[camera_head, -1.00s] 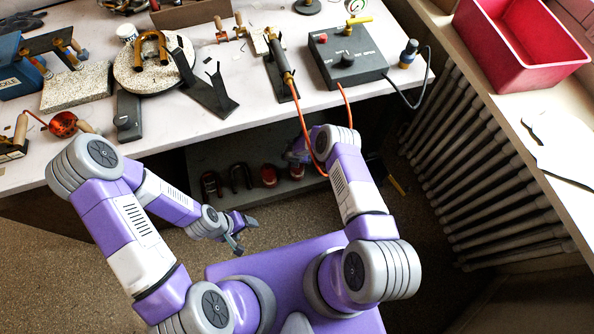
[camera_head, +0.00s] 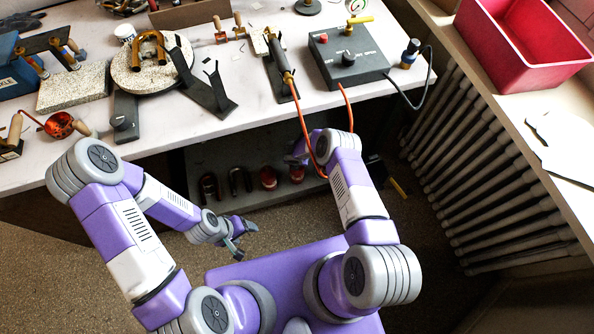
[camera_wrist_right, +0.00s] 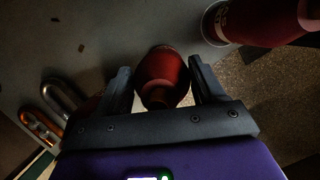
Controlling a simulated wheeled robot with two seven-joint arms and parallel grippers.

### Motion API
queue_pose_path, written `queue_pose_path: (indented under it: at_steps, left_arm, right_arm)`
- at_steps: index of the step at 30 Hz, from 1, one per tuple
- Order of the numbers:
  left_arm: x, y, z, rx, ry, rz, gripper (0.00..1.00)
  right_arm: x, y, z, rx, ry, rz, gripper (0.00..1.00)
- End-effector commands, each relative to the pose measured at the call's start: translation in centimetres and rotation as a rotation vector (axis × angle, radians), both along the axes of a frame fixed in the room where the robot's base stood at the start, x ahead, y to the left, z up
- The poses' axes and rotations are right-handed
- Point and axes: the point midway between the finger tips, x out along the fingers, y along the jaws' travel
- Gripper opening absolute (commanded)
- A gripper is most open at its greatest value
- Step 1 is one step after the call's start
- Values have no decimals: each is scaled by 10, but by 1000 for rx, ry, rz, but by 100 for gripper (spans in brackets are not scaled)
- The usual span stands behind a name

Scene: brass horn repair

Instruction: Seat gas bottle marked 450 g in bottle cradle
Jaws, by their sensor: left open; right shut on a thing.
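My right gripper (camera_wrist_right: 162,88) is shut on a dark red gas bottle (camera_wrist_right: 163,68), which sits between its two black fingers in the right wrist view. I cannot read any weight on it. In the head view red bottles (camera_head: 268,178) show on the shelf under the bench, near my right gripper (camera_head: 298,155). A dark stand with forked uprights (camera_head: 212,92) on the bench looks like the bottle cradle, and it is empty. My left gripper (camera_head: 238,240) is open and empty, in front of the bench.
Dark curved shapes (camera_head: 239,181) stand on the low shelf (camera_head: 240,152), left of the bottles. The bench carries a grey control box (camera_head: 345,58) and a round pale turntable (camera_head: 135,82). A radiator (camera_head: 480,170) stands right.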

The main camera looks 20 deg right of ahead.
Motion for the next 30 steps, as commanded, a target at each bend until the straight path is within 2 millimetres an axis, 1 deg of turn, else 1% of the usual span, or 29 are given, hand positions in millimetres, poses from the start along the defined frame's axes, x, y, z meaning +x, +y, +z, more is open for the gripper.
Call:
queue_pose_path:
  at_steps: [1,4,5,15,19,23,29,30]
  left_arm:
    - [0,0,0,0,0,0,69]
    - [0,0,0,0,0,0,69]
    - [0,0,0,0,0,0,69]
    - [0,0,0,0,0,0,69]
    - [0,0,3,0,0,0,69]
    - [0,0,9,0,0,0,69]
    - [0,0,26,0,0,0,69]
    - [0,0,28,0,0,0,69]
  right_arm:
    - [0,0,0,0,0,0,17]
    - [0,0,0,0,0,0,2]
    - [0,0,0,0,0,0,0]
    - [1,0,2,0,-3,0,0]
    - [2,0,6,0,-3,-1,0]
    - [2,-1,16,0,-4,-1,0]
    - [2,0,44,-1,-5,0,0]
    - [-4,0,40,-3,-2,3,0]
